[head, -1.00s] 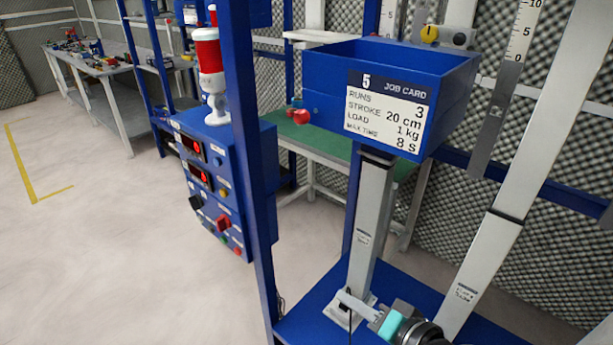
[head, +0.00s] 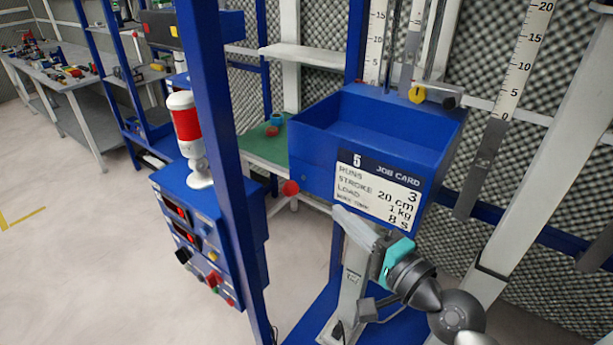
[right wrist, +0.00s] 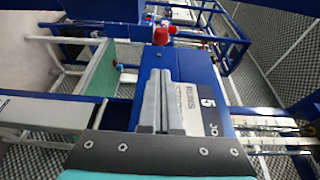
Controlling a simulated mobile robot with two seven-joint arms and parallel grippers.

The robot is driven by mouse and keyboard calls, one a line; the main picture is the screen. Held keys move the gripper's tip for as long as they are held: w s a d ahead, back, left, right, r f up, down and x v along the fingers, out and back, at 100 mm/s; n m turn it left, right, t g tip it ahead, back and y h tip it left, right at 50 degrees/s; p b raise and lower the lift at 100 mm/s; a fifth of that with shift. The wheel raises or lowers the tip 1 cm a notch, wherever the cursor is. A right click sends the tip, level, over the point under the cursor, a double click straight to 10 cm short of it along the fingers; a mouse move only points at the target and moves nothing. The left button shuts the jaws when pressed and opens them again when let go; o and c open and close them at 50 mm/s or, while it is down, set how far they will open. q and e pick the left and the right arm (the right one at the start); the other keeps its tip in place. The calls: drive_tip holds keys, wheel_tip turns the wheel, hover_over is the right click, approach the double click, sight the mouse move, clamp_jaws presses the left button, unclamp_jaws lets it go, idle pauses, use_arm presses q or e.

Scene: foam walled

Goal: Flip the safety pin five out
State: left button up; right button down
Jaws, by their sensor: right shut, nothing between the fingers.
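The blue box (head: 375,125) carries a job card (head: 378,190) marked 5. A red ball-shaped knob (head: 290,188) sticks out at its lower left side; it may be safety pin five, but no label shows. In the right wrist view a red knob (right wrist: 161,36) shows beyond the fingertips. My right gripper (head: 340,212) is just below the card, in front of the box, to the right of the red knob and apart from it. Its fingers (right wrist: 156,75) are shut and empty, covering part of the card in the wrist view. My left gripper is not in view.
A blue upright (head: 228,160) stands left of the box. Beyond it is a blue control cabinet (head: 205,240) with a red-and-white beacon (head: 187,130). A green-topped bench (head: 262,150) is behind. Scales (head: 520,60) and grey posts stand at the right.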

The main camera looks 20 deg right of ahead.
sight(294, 195)
idle(0.3)
drive_tip(key=p+x, duration=0.1)
drive_tip(key=x, duration=0.9)
drive_tip(key=shift+s+a+p, duration=0.1)
drive_tip(key=shift+p, duration=0.25)
drive_tip(key=s+a+p, duration=0.1)
drive_tip(key=s+a, duration=0.1)
drive_tip(key=shift+s+a, duration=0.1)
drive_tip(key=shift+a, duration=0.3)
drive_tip(key=shift+d, duration=0.1)
drive_tip(key=shift+f, duration=0.1)
